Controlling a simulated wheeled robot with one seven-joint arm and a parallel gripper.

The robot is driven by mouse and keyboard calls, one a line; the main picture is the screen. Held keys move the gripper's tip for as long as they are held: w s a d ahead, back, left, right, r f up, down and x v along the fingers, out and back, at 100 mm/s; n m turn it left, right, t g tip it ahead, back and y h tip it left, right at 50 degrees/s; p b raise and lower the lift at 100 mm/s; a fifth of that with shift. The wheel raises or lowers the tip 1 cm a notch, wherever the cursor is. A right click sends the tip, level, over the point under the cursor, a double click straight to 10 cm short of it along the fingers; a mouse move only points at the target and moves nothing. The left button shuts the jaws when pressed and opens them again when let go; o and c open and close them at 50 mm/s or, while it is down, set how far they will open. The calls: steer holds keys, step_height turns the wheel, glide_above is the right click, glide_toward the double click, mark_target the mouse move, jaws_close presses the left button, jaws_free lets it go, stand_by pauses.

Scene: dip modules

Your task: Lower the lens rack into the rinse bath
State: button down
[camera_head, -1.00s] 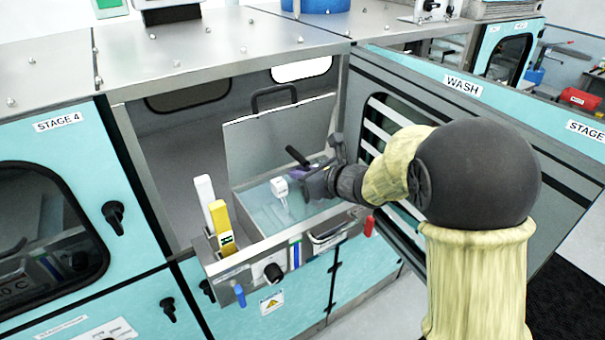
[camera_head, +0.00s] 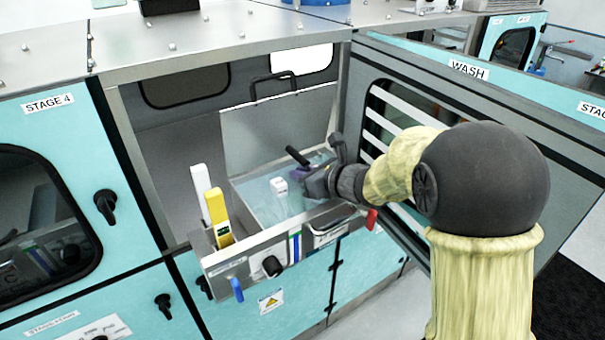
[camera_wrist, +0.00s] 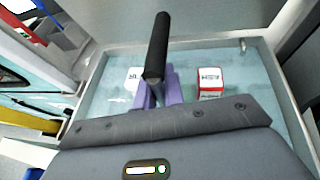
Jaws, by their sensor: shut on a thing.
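The rinse bath (camera_head: 262,235) is an open metal tank with pale blue liquid; its rim (camera_wrist: 215,48) frames the wrist view. My gripper (camera_head: 318,180) reaches over its right side from the right. In the wrist view my gripper (camera_wrist: 160,95) is shut on a black bar-shaped handle (camera_wrist: 157,45), which I take to be the lens rack's; it also shows in the head view (camera_head: 297,155). Purple parts (camera_wrist: 173,84) sit just under the handle; whether they belong to the rack or my jaws I cannot tell. The rack's lower part is hidden.
A white block (camera_head: 279,186) and a red-and-white labelled block (camera_wrist: 210,82) are at the bath. White (camera_head: 200,190) and yellow (camera_head: 219,215) upright pieces stand at its left. A raised lid (camera_head: 270,130) is behind; the open WASH door (camera_head: 440,85) is right.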

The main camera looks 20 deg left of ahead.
steer(key=shift+r, duration=0.1)
steer(key=c, duration=1.4)
jaws_free()
steer(key=shift+d, duration=0.1)
steer(key=b+v, duration=0.4)
steer(key=v, duration=1.3)
steer(key=shift+s+d, duration=0.1)
